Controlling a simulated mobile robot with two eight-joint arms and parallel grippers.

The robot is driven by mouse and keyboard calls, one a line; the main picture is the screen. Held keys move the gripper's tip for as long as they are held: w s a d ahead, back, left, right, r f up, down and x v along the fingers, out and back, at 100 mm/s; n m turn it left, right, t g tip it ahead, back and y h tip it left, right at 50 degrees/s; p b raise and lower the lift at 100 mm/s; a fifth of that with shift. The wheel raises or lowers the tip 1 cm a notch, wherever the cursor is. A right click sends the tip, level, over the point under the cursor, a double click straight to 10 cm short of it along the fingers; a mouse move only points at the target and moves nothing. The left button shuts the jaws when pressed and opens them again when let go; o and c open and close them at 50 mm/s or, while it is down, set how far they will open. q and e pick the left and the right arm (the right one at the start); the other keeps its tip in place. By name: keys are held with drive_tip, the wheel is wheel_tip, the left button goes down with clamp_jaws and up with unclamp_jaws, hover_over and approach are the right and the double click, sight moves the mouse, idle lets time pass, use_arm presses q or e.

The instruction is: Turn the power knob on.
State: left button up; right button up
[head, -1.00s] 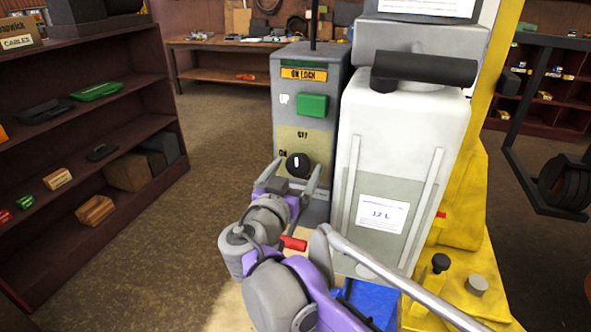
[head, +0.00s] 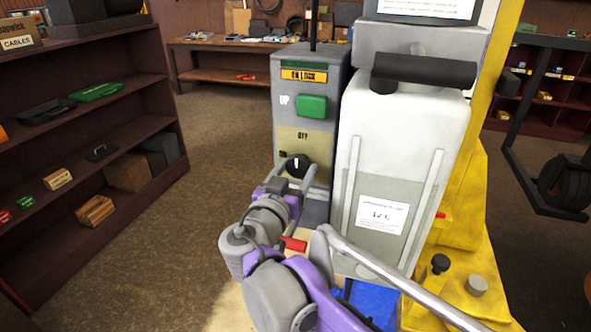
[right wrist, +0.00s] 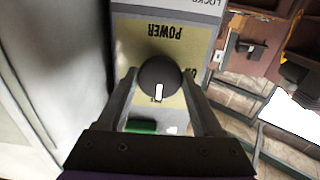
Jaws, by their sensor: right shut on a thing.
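The black power knob (head: 298,166) is on the front of the grey control box (head: 300,75), on a yellowish panel below a green button. Its white mark points up, toward the label above it, in the head view. My right gripper (head: 297,172) is at the knob with a finger on each side. In the right wrist view the fingers (right wrist: 159,80) flank the knob (right wrist: 160,75) and are shut on it. There its mark points down, and the upside-down word POWER is above. A finger partly hides the label beside the knob. My left gripper is not seen.
A white tank (head: 400,150) with a black handle stands right beside the control box. A dark shelf (head: 90,120) stands at the left, a workbench (head: 230,60) at the back. Floor between shelf and box is free.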

drive_tip(key=n+p, duration=0.2)
drive_tip(key=n, duration=0.2)
drive_tip(key=shift+r+p, duration=0.15)
drive_tip(key=shift+p, duration=0.25)
drive_tip(key=n+p, duration=0.2)
drive_tip(key=n, duration=0.2)
drive_tip(key=shift+n, duration=0.3)
drive_tip(key=n+p, duration=0.1)
drive_tip(key=n, duration=0.3)
drive_tip(key=shift+n+p, duration=0.7)
drive_tip(key=shift+n, duration=1.8)
drive_tip(key=o, duration=1.4)
drive_tip(key=shift+c, duration=0.2)
drive_tip(key=v, duration=1.1)
drive_tip(key=shift+b, duration=0.45)
